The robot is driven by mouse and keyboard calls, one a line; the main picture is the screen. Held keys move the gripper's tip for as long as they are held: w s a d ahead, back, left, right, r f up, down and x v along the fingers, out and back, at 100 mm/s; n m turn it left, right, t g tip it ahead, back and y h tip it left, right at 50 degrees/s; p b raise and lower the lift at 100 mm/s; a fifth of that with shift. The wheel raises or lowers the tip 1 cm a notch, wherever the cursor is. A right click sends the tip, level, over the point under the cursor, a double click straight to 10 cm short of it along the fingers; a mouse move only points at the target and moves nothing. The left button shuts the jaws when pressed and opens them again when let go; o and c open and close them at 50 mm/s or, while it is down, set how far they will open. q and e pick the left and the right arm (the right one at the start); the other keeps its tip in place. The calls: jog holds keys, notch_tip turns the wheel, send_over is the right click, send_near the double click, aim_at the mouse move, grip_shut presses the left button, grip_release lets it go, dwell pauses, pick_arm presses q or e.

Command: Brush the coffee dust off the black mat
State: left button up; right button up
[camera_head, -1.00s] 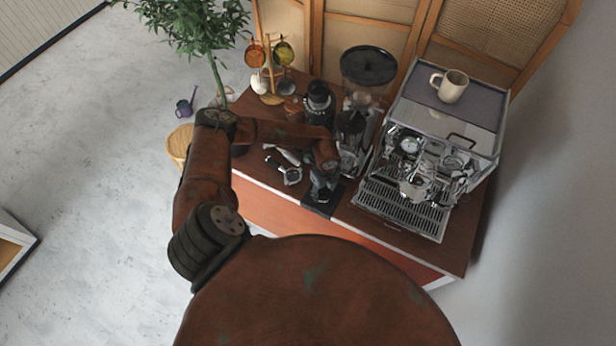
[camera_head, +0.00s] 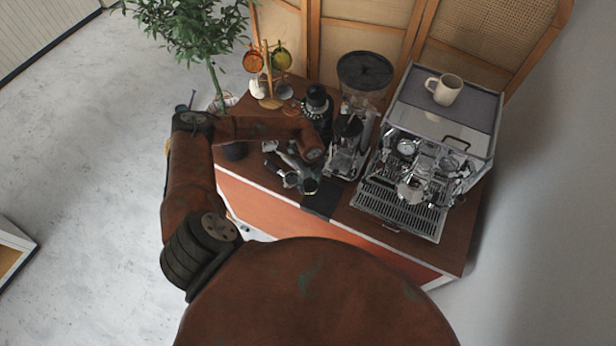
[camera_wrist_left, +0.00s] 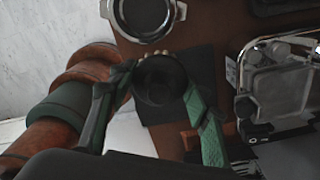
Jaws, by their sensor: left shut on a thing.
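The black mat (camera_head: 319,203) lies at the front edge of the wooden counter, left of the espresso machine. Part of it shows in the left wrist view (camera_wrist_left: 203,70). I cannot make out coffee dust. My right gripper is not in view.
The grinder (camera_head: 352,120) stands behind the mat, the espresso machine (camera_head: 425,150) to the right. A cup rack (camera_head: 268,80) stands farther back.

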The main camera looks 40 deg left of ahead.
aim_at(310, 181)
pick_arm(q)
jog(key=shift+r+p, duration=1.1)
jog(key=shift+r, duration=0.85)
